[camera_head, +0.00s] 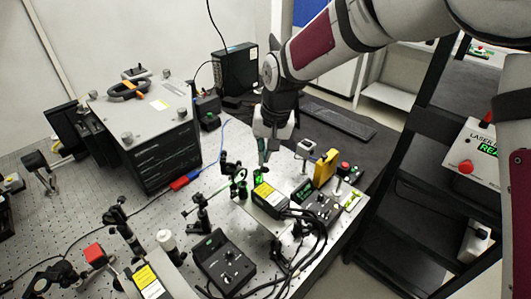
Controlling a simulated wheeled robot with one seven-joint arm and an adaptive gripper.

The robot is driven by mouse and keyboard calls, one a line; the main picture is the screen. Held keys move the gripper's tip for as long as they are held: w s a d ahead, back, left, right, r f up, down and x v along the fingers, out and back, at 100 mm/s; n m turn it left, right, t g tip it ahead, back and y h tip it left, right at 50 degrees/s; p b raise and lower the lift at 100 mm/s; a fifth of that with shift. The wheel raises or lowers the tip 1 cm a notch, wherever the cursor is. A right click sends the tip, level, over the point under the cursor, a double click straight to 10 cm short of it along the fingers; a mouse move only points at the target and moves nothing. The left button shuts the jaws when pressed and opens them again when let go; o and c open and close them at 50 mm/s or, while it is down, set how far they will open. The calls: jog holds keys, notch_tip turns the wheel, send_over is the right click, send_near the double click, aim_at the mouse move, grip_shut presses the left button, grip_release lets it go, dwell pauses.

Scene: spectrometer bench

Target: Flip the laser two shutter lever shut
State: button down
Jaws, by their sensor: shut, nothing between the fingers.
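My gripper (264,157) points down over the back right of the optical bench (80,190), shut with nothing visible in it. Just below its tips are dark optic mounts (239,181) lit green. A laser box with a yellow label (264,192) stands close below and to the right of them. A second box with a yellow label (148,282) is at the bottom left. I cannot tell which box is laser two. The shutter lever is too small or hidden to make out, so its position is unclear.
A dark control box (225,265) and black cables crowd the bench front. A yellow block (325,168) stands right of my gripper. A large grey-topped unit (150,125) stands left, and a black rack (425,155) is at the right.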

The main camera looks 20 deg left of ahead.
jog(key=shift+r, duration=0.15)
jog(key=shift+r, duration=0.7)
jog(key=shift+w+a, duration=0.15)
jog(key=shift+w, duration=0.35)
jog(key=a+b+v, duration=0.2)
jog(key=v, duration=0.7)
jog(key=shift+w+d+r, duration=0.15)
jog(key=shift+w+r, duration=0.15)
jog(key=shift+w, duration=0.2)
